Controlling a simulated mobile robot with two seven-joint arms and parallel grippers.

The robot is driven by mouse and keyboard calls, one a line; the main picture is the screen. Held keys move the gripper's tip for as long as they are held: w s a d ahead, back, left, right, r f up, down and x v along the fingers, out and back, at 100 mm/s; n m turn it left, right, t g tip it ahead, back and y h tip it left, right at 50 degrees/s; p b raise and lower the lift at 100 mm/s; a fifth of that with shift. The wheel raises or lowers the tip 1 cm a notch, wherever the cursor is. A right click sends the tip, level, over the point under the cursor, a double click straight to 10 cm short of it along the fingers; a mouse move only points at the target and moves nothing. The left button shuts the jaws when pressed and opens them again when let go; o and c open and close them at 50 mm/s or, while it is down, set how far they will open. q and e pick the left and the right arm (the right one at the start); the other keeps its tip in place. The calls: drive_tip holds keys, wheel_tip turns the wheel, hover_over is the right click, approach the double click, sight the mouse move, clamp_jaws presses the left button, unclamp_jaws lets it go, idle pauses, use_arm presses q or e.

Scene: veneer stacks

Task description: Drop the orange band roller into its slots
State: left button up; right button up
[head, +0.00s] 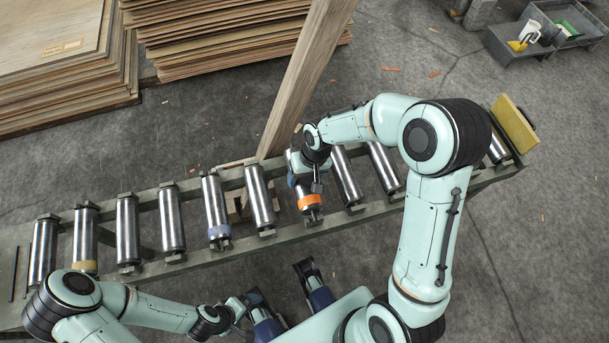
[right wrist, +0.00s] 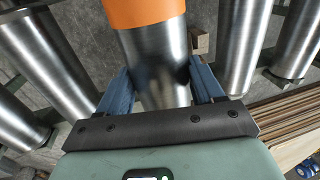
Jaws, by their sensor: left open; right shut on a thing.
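The orange band roller (head: 311,201) is a steel cylinder with an orange band near its near end. It lies across the green conveyor frame (head: 350,213), roughly in line with the other rollers. I cannot tell whether its ends sit in the slots. My right gripper (head: 305,178) is over it and shut on its steel body, hiding its far part. In the right wrist view, the blue fingers (right wrist: 160,90) are on both sides of the steel, and the orange band (right wrist: 143,10) is beyond them. My left gripper (head: 250,303) is open and empty, low and in front of the conveyor.
Plain rollers flank the held one closely, such as one on its left (head: 260,195) and one on its right (head: 347,177). A blue band roller (head: 216,205) and a yellow band roller (head: 85,238) lie further left. A wooden post (head: 305,80) stands behind; veneer stacks (head: 220,35) are at the back.

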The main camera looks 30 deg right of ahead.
drive_tip(key=shift+f, duration=0.15)
drive_tip(key=shift+f+b, duration=0.6)
drive_tip(key=shift+f, duration=0.1)
drive_tip(key=shift+f+b, duration=0.7)
drive_tip(key=shift+f, duration=0.45)
idle(0.9)
drive_tip(key=o, duration=1.2)
drive_tip(key=shift+o, duration=0.2)
